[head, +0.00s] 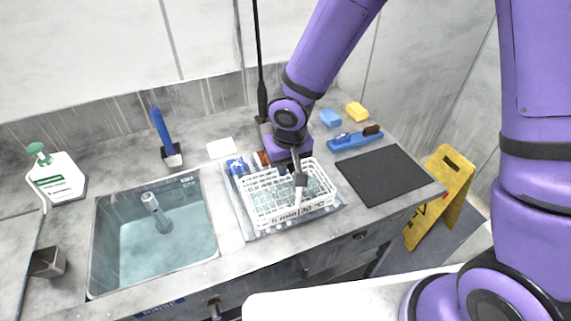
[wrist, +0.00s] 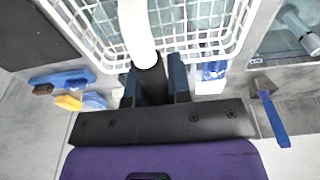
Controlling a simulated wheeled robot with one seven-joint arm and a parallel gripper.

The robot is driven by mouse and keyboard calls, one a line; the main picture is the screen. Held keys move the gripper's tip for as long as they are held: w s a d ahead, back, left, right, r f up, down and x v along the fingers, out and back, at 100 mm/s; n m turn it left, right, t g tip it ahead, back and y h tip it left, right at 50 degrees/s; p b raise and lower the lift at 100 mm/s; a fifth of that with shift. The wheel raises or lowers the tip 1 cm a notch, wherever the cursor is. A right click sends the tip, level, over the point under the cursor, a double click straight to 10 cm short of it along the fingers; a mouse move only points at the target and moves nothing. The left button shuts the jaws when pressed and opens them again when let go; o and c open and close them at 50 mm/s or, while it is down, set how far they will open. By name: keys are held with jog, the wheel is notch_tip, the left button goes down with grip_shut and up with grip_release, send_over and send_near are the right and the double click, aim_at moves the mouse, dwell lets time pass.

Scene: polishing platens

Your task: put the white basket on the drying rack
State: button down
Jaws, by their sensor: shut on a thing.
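The white basket (head: 262,221) is a mesh crate with dark lettering on its front side and a handle with a black grip. My gripper (head: 296,158) is over the basket's back part, shut on that handle. In the wrist view, the black grip sits between my gripper's fingers (wrist: 154,86), and the white basket (wrist: 205,52) extends beyond them. The drying rack (head: 252,236) appears as a grey-blue frame under the basket, on the counter right of the sink. The basket looks roughly level over it. I cannot tell whether it touches the rack; the basket hides most of it.
The sink (head: 150,245) lies left of the rack. A black mat (head: 385,175) lies close on its right. A blue brush (head: 355,138), blue sponge (head: 331,118) and yellow sponge (head: 357,112) lie behind.

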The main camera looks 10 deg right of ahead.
jog(key=c, duration=1.1)
grip_release()
jog(key=shift+f, duration=0.15)
jog(key=shift+o, duration=0.2)
jog(key=r, duration=0.4)
jog(key=s+r, duration=0.1)
jog(key=r, duration=0.7)
jog(key=shift+s+d+r, duration=0.15)
jog(key=shift+s, duration=0.05)
jog(key=s+d+r+m+t+h, duration=0.15)
jog(key=s+d+r, duration=0.25)
jog(key=d+r, duration=0.8)
jog(key=s+d+r+m+t+y, duration=0.1)
jog(key=s+d+r, duration=0.5)
jog(key=s+d, duration=0.6)
jog(key=shift+m+t, duration=0.35)
jog(key=shift+t, duration=0.3)
